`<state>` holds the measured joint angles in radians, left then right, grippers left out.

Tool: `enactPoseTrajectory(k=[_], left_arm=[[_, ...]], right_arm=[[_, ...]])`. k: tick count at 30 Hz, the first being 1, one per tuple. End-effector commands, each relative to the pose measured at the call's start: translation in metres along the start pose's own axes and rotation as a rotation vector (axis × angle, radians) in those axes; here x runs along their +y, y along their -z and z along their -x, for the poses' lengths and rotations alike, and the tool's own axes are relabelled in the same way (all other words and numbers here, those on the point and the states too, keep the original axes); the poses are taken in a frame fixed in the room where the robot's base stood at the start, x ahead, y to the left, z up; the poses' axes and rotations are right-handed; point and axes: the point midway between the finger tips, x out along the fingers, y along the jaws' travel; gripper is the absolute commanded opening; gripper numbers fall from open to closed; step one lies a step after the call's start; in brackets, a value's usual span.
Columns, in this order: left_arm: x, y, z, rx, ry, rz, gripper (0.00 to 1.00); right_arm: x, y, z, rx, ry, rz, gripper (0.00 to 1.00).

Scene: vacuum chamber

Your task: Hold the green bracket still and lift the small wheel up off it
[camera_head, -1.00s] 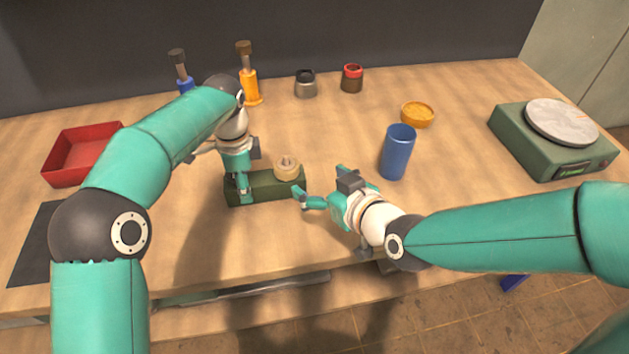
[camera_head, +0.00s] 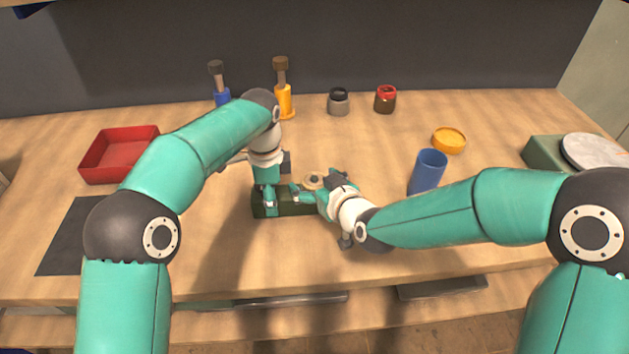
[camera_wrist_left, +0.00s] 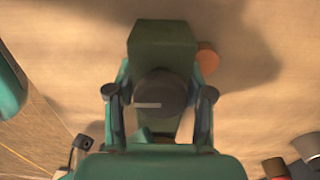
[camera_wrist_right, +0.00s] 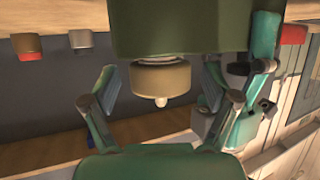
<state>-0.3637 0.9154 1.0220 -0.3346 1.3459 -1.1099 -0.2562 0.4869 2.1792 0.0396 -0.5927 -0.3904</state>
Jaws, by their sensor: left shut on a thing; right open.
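The green bracket (camera_head: 298,209) lies on the bench in front of me. My left gripper (camera_head: 268,203) is shut on its left part; the left wrist view shows the bracket (camera_wrist_left: 160,48) between the fingers, with a dark round knob (camera_wrist_left: 160,92) close to the camera. The small wheel (camera_head: 313,180), pale tan, sits on the bracket's right part, partly hidden by my right gripper (camera_head: 316,184). In the right wrist view the wheel (camera_wrist_right: 160,78) is between the open fingers, with a gap on each side, against the bracket (camera_wrist_right: 190,25).
A blue cup (camera_head: 427,171) stands to the right of my right gripper, with a yellow dish (camera_head: 449,140) behind it. A red tray (camera_head: 92,167) is at the left. Blue and orange (camera_head: 284,101) upright items and two small jars stand at the back. A scale (camera_head: 550,151) is far right.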

Motion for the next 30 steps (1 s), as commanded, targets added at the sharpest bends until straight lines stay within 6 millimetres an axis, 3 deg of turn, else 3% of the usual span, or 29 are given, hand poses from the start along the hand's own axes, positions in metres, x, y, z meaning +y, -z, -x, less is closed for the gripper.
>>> enactPoseTrajectory(k=[9, 23, 24, 30], left_arm=[[-0.0006, 0.0004, -0.0001, 0.001, 0.002, 0.000, 0.14], [-0.0005, 0.0002, -0.0001, 0.001, 0.002, 0.000, 0.14], [-0.0005, 0.0002, 0.0000, 0.001, 0.002, 0.000, 0.14], [-0.0005, 0.0001, 0.0000, 0.000, 0.002, 0.000, 0.14]], right_arm=[[0.0002, -0.0001, -0.0024, 0.000, 0.000, 0.000, 0.85], [0.0001, 0.0000, -0.0021, 0.000, 0.000, 0.000, 0.09], [0.0004, 0.0014, -0.0020, 0.003, -0.001, 0.000, 0.05], [0.0005, 0.0056, -0.0004, 0.005, -0.002, 0.000, 0.05]])
